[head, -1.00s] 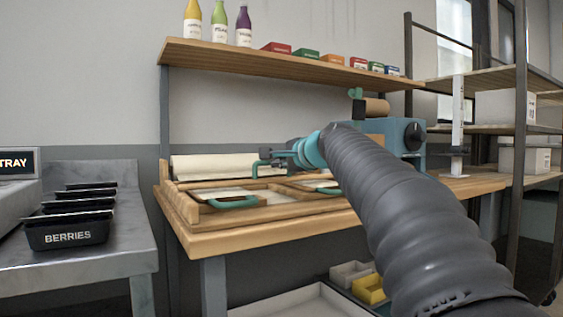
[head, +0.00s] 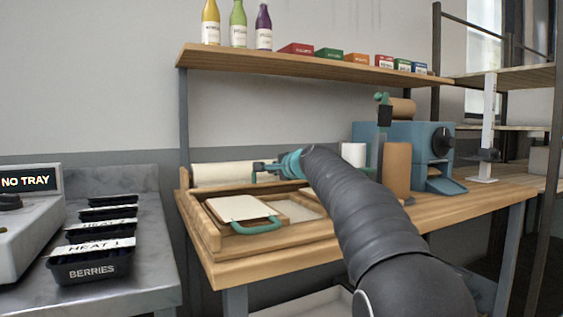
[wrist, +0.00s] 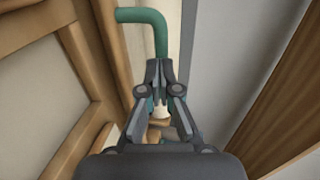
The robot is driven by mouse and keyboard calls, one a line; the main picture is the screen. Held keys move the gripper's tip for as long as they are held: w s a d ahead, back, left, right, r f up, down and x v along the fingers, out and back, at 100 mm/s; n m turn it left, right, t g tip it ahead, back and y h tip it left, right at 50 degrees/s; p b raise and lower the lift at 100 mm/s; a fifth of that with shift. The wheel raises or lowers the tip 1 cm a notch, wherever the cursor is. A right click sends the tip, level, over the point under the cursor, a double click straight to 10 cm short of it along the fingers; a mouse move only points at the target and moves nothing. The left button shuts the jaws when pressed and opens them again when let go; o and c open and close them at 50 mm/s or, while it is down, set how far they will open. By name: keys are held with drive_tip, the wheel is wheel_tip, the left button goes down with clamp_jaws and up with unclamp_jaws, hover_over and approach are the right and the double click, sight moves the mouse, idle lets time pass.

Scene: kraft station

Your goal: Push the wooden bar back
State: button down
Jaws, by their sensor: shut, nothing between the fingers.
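A wooden bar (wrist: 109,45) runs lengthwise in the wrist view, left of my gripper. A green bent handle (wrist: 155,28) extends from beside it, its lower end at my fingertips. My gripper (wrist: 159,78) is shut and empty; whether it touches the handle I cannot tell. In the head view my gripper (head: 259,168) is at the back of the wooden bench station, in front of the pale roll (head: 225,174). The bar is hard to pick out there, and my arm covers the station's right part.
A pale panel (head: 238,208) with a teal handle (head: 257,227) lies in the wooden frame. A blue machine (head: 408,145) and a brown cylinder (head: 397,168) stand right of my arm. Bottles and small boxes line the shelf (head: 300,66) above. Black trays (head: 90,262) stand left.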

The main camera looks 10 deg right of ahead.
drive_tip(key=shift+w+a+r, duration=0.1)
drive_tip(key=shift+w+a, duration=0.05)
drive_tip(key=shift+w, duration=0.7)
drive_tip(key=shift+a, duration=0.15)
drive_tip(key=shift+s, duration=0.1)
